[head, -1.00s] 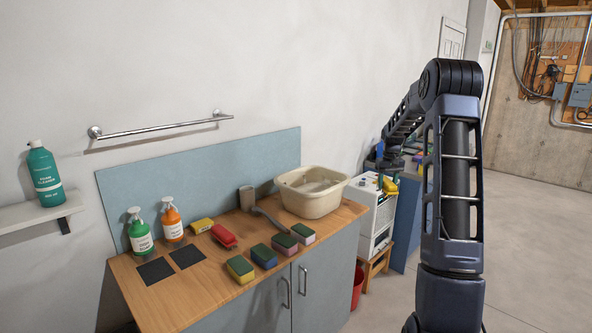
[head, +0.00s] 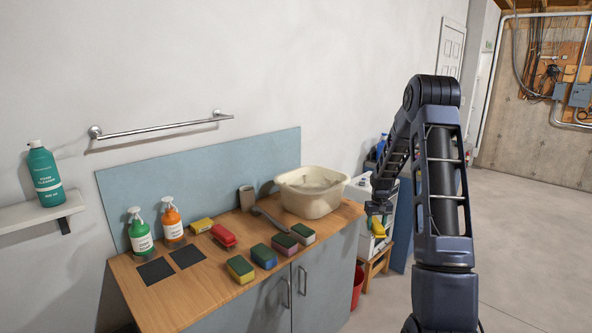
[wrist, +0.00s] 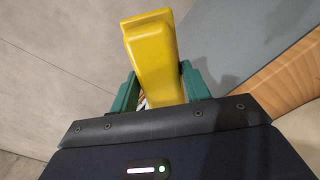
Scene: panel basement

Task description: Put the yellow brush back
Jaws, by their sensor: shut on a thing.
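My gripper (head: 378,208) is shut on the yellow brush (head: 378,228), in front of a white cabinet to the right of the wooden counter (head: 205,297). In the wrist view the yellow brush (wrist: 152,50) sits between the green fingers of my gripper (wrist: 160,92) and sticks out beyond them. Its bristles are hidden there. On the counter, a red brush (head: 223,236) lies next to a smaller yellow block (head: 201,225).
A beige basin (head: 310,205) stands at the counter's right end. Several sponges (head: 240,270) line the front edge. Green (head: 139,235) and orange (head: 173,222) bottles stand behind dark mats (head: 156,271). A grey-handled tool (head: 268,219) lies near the basin.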

